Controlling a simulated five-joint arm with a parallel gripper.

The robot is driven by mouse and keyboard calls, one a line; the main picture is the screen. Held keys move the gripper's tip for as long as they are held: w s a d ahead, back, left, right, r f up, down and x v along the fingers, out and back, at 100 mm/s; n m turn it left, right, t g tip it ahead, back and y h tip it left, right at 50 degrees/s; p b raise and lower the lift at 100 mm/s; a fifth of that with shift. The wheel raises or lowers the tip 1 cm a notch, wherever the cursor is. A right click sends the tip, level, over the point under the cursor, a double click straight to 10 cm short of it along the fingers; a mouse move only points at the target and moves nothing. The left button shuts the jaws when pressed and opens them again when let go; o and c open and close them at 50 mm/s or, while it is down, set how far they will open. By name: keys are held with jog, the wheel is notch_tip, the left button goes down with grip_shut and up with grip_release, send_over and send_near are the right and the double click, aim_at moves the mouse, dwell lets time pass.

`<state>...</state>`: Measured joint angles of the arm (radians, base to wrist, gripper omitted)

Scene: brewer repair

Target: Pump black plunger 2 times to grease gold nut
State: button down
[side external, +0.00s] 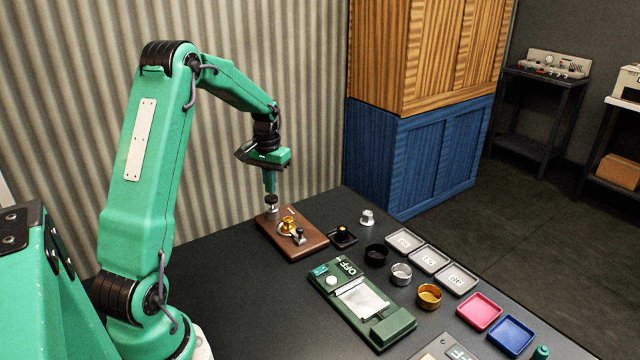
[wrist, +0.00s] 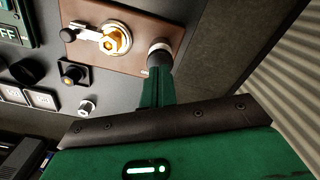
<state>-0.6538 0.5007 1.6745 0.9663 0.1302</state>
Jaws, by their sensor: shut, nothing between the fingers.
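A black plunger (side external: 271,199) with a silver collar stands upright on the brown board, near its back corner. It also shows at my fingertips in the wrist view (wrist: 160,57). My gripper (side external: 270,189) is shut and empty, pointing down directly over the plunger. I cannot tell whether the fingertips touch its top. The gold nut (side external: 288,223) sits on a silver ring on the same board, beside the plunger; in the wrist view the nut (wrist: 116,41) lies left of my fingertips. The fingers hide part of the plunger's top in the wrist view.
A black-knobbed clamp lever (side external: 299,235) sits by the nut on the brown board (side external: 309,247). To the right are a small black block with an orange button (side external: 342,235), a silver knob (side external: 367,217), several cups and trays, and a green scale (side external: 350,306). A corrugated wall stands behind.

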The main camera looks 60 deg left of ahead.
aim_at(271, 197)
jog(key=shift+f, duration=1.5)
dwell(1.2)
jog(key=shift+r, duration=2.75)
jog(key=shift+r, duration=3)
